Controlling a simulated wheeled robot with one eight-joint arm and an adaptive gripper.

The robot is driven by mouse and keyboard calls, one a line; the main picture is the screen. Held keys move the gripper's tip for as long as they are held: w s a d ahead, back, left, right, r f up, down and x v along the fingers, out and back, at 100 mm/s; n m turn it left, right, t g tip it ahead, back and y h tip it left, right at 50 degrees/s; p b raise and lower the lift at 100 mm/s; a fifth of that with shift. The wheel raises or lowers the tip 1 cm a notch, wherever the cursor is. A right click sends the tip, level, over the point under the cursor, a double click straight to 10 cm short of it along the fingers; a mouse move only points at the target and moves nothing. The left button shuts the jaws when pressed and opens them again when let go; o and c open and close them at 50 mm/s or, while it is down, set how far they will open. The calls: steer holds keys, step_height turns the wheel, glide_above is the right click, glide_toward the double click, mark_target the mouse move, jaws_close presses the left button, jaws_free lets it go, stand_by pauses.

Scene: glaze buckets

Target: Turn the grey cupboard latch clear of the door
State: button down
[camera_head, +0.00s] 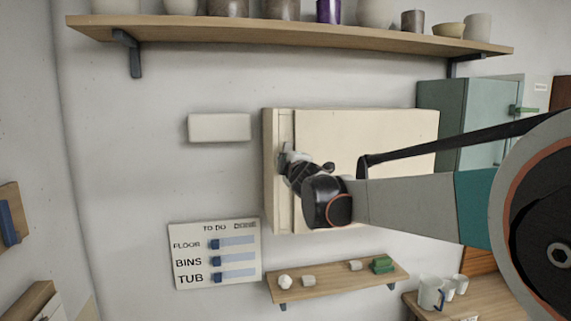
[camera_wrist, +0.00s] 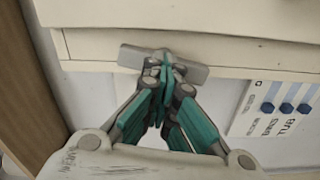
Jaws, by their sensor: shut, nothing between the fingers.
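The cream cupboard (camera_head: 370,135) hangs on the wall, with a narrow frame strip (camera_head: 273,200) along the left of its door. The grey latch (camera_wrist: 195,72) is a flat bar on that strip in the wrist view. It lies nearly along the door seam, slightly tilted, and appears to sit beside the seam rather than across it. In the head view the latch (camera_head: 285,152) is partly hidden by my gripper (camera_head: 289,163). In the wrist view my gripper (camera_wrist: 165,66) is shut and empty, its fingertips at the middle of the latch and covering its centre. Contact is hard to tell.
A shelf (camera_head: 300,30) with pots runs above the cupboard, and a small shelf (camera_head: 335,283) is below. A to-do board (camera_head: 215,256) and a pale block (camera_head: 219,127) are on the wall to the left. A green cabinet (camera_head: 480,110) stands at right.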

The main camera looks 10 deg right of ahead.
steer(key=shift+w+d+r+n, duration=0.1)
steer(key=shift+d+n, duration=0.05)
steer(key=shift+n, duration=0.95)
steer(key=shift+b, duration=0.3)
steer(key=c, duration=1.6)
jaws_free()
steer(key=o, duration=1.6)
steer(key=shift+w+d+f, duration=0.3)
steer(key=shift+w+f, duration=0.1)
steer(key=shift+w, duration=0.2)
steer(key=s, duration=1.2)
steer(key=shift+s+a, duration=0.25)
steer(key=shift+s, duration=0.15)
steer(key=shift+r, duration=0.1)
